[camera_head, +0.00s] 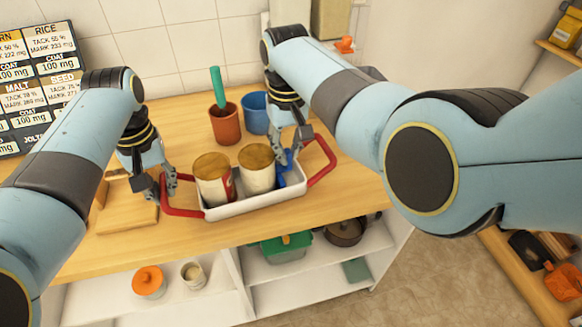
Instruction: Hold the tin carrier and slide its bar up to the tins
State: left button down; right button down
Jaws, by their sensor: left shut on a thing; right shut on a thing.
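The tin carrier (247,207), a white tray with red handles, stands on the wooden worktop. Two tins with brownish tops are in it: the left tin (211,168) has some red on its side, and the right tin (257,179) is cream. The blue bar (284,178) is at the right part of the carrier, close beside the right tin; I cannot tell whether they touch. My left gripper (167,189) is shut on the left red handle (183,212). My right gripper (289,149) is shut on the blue bar and partly hides it. The right red handle (326,163) is free.
A terracotta cup (225,127) with a green-handled tool and a blue cup (256,112) stand behind the carrier. Wooden boards (127,209) lie left of it. Shelves below hold an orange-lidded jar (148,281), a green box (285,248) and a saucepan (344,231).

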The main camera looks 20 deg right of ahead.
aim_at(281, 167)
jog(key=shift+a, duration=0.8)
dwell(0.4)
jog(key=c, duration=1.2)
grip_release()
jog(key=shift+r, duration=3)
